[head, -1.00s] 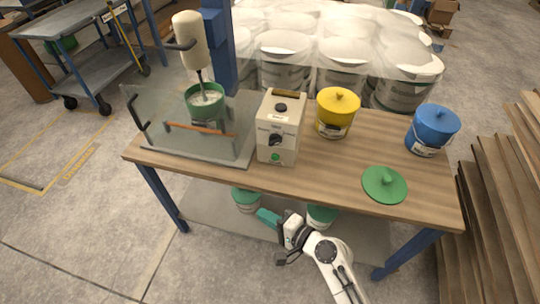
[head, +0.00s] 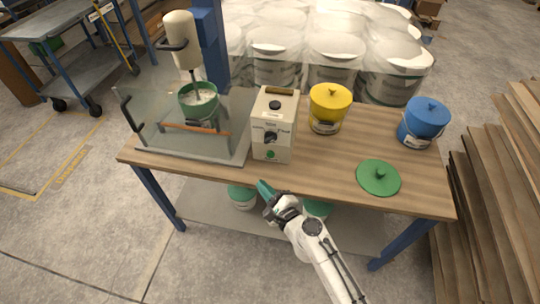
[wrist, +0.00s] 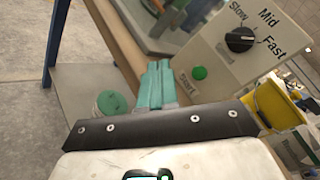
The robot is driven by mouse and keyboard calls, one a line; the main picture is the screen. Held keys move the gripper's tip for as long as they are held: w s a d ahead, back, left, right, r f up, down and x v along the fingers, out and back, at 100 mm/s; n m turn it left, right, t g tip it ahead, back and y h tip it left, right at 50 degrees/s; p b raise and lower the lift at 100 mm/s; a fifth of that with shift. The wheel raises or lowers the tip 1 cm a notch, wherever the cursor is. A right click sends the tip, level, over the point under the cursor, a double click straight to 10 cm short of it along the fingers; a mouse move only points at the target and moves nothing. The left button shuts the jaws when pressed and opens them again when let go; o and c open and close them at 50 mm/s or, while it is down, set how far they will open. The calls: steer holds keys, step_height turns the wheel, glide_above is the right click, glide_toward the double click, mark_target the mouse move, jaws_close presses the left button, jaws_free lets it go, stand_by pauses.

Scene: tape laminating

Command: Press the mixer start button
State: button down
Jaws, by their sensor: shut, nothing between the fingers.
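The mixer control box (head: 275,124) is a cream box on the table with a black dial and a green start button (head: 270,154) low on its front face. In the wrist view the green button (wrist: 199,73) sits right of the fingertips, below the dial (wrist: 240,39), with the word Start beside it. My gripper (head: 264,188) has teal fingers, shut and empty, in front of the table edge and below the button, apart from it. The fingers (wrist: 157,80) also show in the wrist view. The mixer (head: 183,45) stands over a green bucket (head: 198,101) behind a clear guard.
A yellow bucket (head: 328,108) and a blue bucket (head: 423,123) stand right of the box. A green lid (head: 378,177) lies near the front edge of the table (head: 320,178). Green-lidded tubs (head: 242,196) stand on the lower shelf.

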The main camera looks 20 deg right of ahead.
mark_target(270, 154)
steer(key=shift+w+d+b, duration=0.2)
steer(key=shift+w+d, duration=0.6)
steer(key=shift+w, duration=0.3)
steer(key=shift+w+d+b, duration=0.2)
steer(key=shift+w+d, duration=0.6)
steer(key=shift+w, duration=0.3)
steer(key=shift+w+d+b, duration=0.2)
steer(key=shift+w+d, duration=0.6)
steer(key=shift+w, duration=0.3)
steer(key=shift+w+d, duration=0.1)
steer(key=shift+w+d, duration=0.15)
steer(key=shift+w, duration=0.05)
